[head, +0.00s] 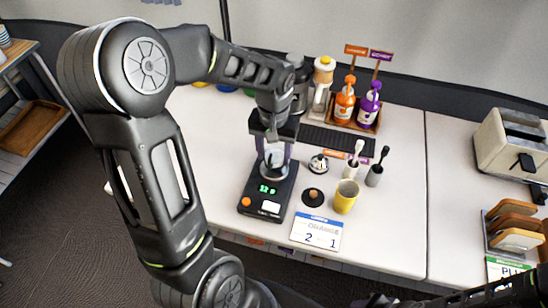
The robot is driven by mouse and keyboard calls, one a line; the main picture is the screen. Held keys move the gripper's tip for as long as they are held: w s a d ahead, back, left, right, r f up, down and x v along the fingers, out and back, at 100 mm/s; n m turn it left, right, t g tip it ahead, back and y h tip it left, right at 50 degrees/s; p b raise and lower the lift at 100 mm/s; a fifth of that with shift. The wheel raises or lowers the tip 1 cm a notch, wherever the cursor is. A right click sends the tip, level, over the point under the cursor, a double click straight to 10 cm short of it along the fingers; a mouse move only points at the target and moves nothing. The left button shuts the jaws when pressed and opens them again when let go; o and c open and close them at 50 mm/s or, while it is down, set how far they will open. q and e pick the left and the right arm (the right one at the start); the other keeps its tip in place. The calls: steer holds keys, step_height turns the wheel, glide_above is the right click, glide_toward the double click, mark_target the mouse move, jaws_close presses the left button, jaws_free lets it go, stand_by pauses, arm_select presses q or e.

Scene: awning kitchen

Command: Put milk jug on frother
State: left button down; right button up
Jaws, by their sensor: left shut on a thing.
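My left gripper (273,136) points down over the black frother base (265,208) and is shut on the milk jug (275,157). The jug looks silvery or clear. Its top is hidden by the gripper, and its lower end is at the rear part of the base. I cannot tell whether the jug touches the base. The base has a green lit display and a white panel on its front part. My right arm (500,293) lies low at the bottom right, and its jaws cannot be made out.
A yellow cup (345,197), a small round pad with an orange knob (313,197) and a sign card (316,232) are right of the base. Syrup bottles (345,105) stand in a wooden tray behind. A toaster (512,145) is far right.

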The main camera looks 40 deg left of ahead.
arm_select(q)
steer(key=shift+f, duration=1.25)
steer(key=shift+f, duration=0.2)
steer(key=c, duration=0.6)
jaws_free()
steer(key=shift+o, duration=0.2)
step_height(320, 180, up, 12)
steer(key=shift+r, duration=0.25)
